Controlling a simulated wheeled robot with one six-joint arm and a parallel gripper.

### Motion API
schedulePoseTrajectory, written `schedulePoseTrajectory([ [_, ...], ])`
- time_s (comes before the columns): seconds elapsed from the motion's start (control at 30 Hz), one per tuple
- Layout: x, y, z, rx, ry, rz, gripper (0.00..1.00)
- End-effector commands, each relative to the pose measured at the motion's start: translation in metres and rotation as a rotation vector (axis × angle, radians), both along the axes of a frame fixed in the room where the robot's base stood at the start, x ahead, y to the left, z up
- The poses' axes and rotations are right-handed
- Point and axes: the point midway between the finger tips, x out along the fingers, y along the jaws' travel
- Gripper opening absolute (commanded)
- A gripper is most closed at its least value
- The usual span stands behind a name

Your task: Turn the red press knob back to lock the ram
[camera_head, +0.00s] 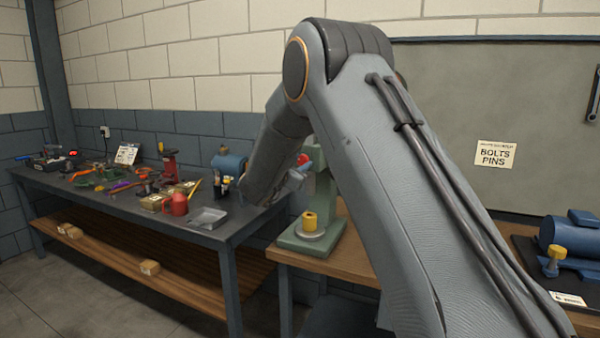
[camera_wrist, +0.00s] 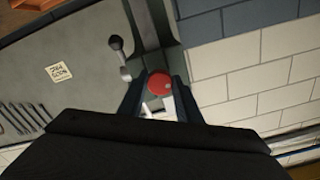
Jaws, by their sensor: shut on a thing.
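The red press knob (camera_wrist: 159,84) is in the middle of the wrist view, between the two fingers of my gripper (camera_wrist: 160,92). My gripper is shut on the knob. In the head view a small part of the red knob (camera_head: 303,160) shows beside the green press (camera_head: 322,190), and my arm hides most of the gripper there. A yellow cylindrical part (camera_head: 309,221) stands upright on the round plate of the press base. The ram itself is hidden behind my arm. In the wrist view a dark lever with a ball end (camera_wrist: 116,44) is left of the knob.
A blue motor-like machine (camera_head: 568,235) sits on the right bench. A "BOLTS PINS" label (camera_head: 495,154) is on the grey wall panel.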

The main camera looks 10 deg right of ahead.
Motion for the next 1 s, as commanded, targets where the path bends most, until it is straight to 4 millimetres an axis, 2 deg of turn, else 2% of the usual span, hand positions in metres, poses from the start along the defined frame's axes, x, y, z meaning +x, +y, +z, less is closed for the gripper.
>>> schedulePoseTrajectory([
  [1.0,0.0014,0.0008,-0.0022,0.753,-0.547,0.0,0.09],
])
